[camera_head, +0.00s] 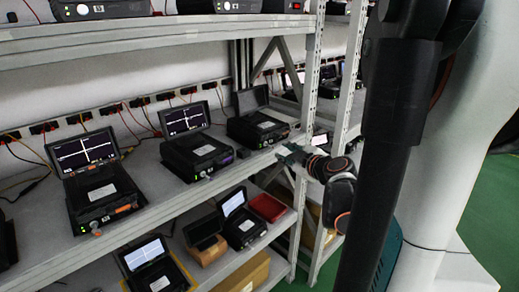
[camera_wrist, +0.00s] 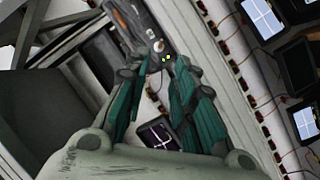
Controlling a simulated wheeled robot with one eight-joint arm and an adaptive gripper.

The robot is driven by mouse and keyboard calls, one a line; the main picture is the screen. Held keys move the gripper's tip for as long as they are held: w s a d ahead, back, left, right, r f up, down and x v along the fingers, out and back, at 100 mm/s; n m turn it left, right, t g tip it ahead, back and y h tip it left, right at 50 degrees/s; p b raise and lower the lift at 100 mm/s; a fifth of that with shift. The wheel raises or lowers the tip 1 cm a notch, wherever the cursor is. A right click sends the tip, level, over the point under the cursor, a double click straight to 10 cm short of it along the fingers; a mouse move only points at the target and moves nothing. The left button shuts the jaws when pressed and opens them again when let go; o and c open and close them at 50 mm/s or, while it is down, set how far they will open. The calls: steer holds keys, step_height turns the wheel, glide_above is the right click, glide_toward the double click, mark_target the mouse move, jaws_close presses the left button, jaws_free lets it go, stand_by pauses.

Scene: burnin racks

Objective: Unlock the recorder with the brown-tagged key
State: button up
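Three recorders stand on the middle shelf in the camera_head view. The left recorder (camera_head: 103,192) has a lit screen and an orange tag, and the middle recorder (camera_head: 197,152) has a lit screen and a purple tag. The right recorder (camera_head: 257,128) has a dark raised lid. My gripper (camera_head: 287,153) is just in front of the right recorder, near the shelf edge. In the wrist view my gripper (camera_wrist: 160,75) has its teal fingers apart. Beyond them is a dark front panel (camera_wrist: 165,57) with green lights and a small silver round part.
A shelf upright (camera_head: 307,105) stands close to my gripper. The lower shelf holds more devices (camera_head: 240,222), a red tray (camera_head: 268,207) and cardboard boxes. Cables and sockets (camera_head: 140,102) line the back wall. My arm hides part of the right side.

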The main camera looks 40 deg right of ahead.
mark_target(272, 147)
steer(key=b+x, duration=0.2)
steer(key=x, duration=0.7)
steer(key=shift+w, duration=0.25)
jaws_close()
